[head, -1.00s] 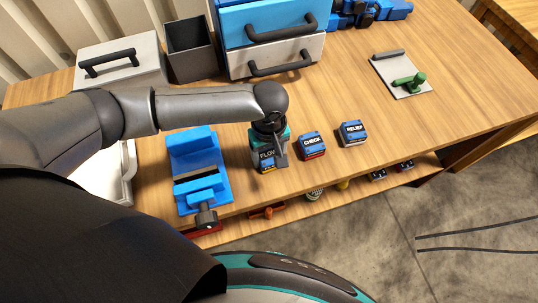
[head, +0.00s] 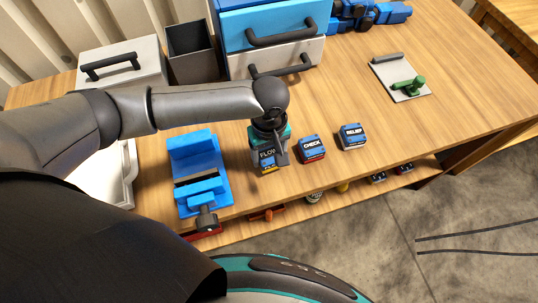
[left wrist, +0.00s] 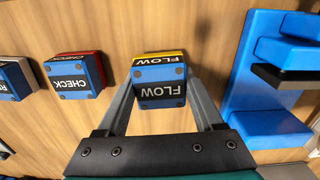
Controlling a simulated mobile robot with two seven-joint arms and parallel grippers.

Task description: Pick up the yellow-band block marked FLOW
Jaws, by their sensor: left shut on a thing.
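The yellow-band block marked FLOW (head: 267,160) is blue with dark label faces and a yellow band. It also shows in the left wrist view (left wrist: 159,84), between the two fingers. My left gripper (head: 270,152) points down over the bench and is shut on this block. I cannot tell whether the block touches the bench top. The block marked CHECK (head: 312,149), with a red band, stands just to the right. The block marked RELIEF (head: 352,136), with a white band, stands farther right. My right gripper is not in view.
A blue vise (head: 198,175) stands close left of the gripper. Behind are a drawer unit (head: 272,22), a dark open bin (head: 191,52) and a grey lidded box (head: 122,67). The bench's right middle is clear.

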